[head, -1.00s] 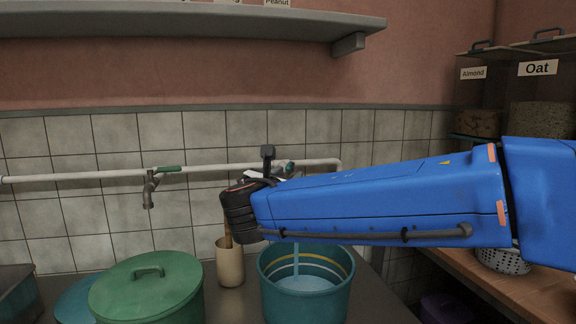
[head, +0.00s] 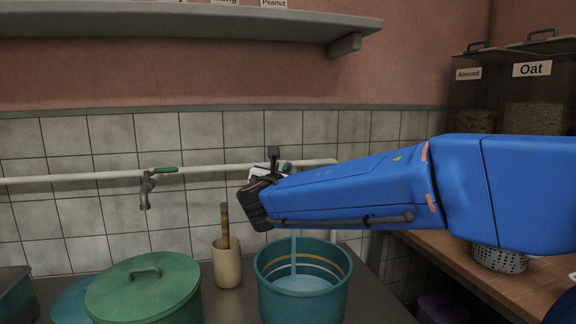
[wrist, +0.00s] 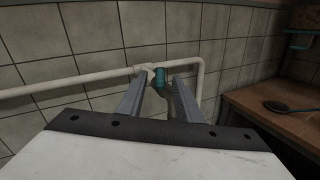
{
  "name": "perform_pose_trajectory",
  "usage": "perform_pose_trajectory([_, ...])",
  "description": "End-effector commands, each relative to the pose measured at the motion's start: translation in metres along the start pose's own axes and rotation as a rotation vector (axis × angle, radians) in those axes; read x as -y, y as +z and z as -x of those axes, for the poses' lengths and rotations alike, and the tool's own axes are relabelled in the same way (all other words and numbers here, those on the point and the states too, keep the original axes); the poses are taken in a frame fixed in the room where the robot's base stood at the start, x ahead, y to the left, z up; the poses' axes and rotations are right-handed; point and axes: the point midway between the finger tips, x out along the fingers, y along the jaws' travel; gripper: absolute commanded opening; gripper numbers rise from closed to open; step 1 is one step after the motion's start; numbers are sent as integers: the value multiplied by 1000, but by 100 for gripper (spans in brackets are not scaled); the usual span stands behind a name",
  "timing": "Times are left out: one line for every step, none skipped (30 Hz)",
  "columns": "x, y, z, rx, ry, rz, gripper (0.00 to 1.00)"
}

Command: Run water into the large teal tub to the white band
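The large teal tub (head: 302,312) stands on the counter under a tap that my arm mostly hides. A stream of water (head: 294,256) falls into it. The water surface (head: 300,284) lies below the white band (head: 318,271) inside the wall; a yellow band (head: 326,259) is higher. The tap's teal handle (head: 287,167) shows beside my gripper (head: 273,160). In the wrist view, the handle (wrist: 160,77) is between the two fingertips of my gripper (wrist: 161,82), with gaps visible beside it. The gripper looks open, and contact is not visible.
A lidded green pot (head: 145,290) and a beige holder (head: 227,264) with a wooden stick stand left of the tub. Another tap (head: 147,189) hangs from the pipe at left. A wooden counter (head: 470,275) with a metal strainer (head: 499,258) is at right.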

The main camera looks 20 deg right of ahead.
Motion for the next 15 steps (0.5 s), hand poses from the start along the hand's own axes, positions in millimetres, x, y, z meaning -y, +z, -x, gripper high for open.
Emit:
perform_pose_trajectory([1,-1,-10,-1,-4,1,32])
perform_pose_trajectory([1,-1,-15,-2,-3,0,32])
perform_pose_trajectory([2,-1,-22,-1,-4,0,32])
perform_pose_trajectory([1,-1,-27,0,-4,0,32])
perform_pose_trajectory([1,0,-32,-1,-3,0,32])
perform_pose_trajectory([1,-1,-38,-1,-4,1,32])
perform_pose_trajectory([2,-1,-43,-1,-4,1,32])
perform_pose_trajectory([1,-1,-47,-1,-3,1,32])
perform_pose_trajectory([1,-1,-53,-1,-2,0,32])
perform_pose_trajectory([1,0,-56,0,-2,0,32])
perform_pose_trajectory([1,0,-60,0,-2,0,32])
perform_pose_trajectory([1,0,-64,-1,-3,0,32])
perform_pose_trajectory([1,-1,-66,-1,-2,0,32])
perform_pose_trajectory([1,-1,-68,-1,-2,0,32])
perform_pose_trajectory([0,-1,-70,-1,-1,0,32])
